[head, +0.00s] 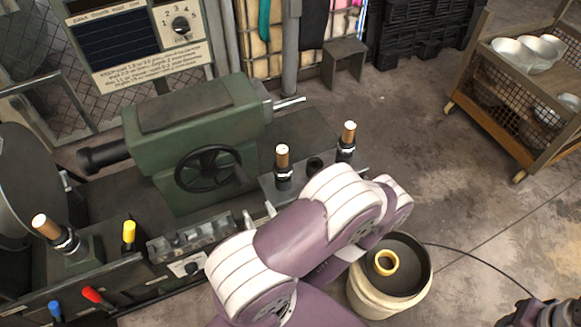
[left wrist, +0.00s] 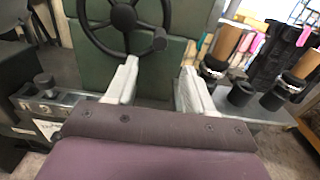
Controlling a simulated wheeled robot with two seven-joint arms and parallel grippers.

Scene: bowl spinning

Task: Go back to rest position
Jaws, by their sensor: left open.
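My left arm reaches in from the bottom of the head view, purple and white, in front of the green lathe. My left gripper (head: 259,213) is mostly hidden by the arm; only its pale fingertips show near the lathe's levers. In the left wrist view my left gripper (left wrist: 158,85) has its two white fingers spread apart, with nothing between them. They point toward the black handwheel (left wrist: 125,18), which also shows in the head view (head: 208,168) on the green tailstock (head: 200,110). My right gripper is not seen.
Levers with brown grips (head: 283,157) stand close to my left arm. A pale bucket (head: 372,300) with a yellow ring (head: 386,263) inside stands right of it. A cart (head: 497,118) with metal bowls (head: 513,52) is at upper right. Floor between is mostly clear, with a cable across it.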

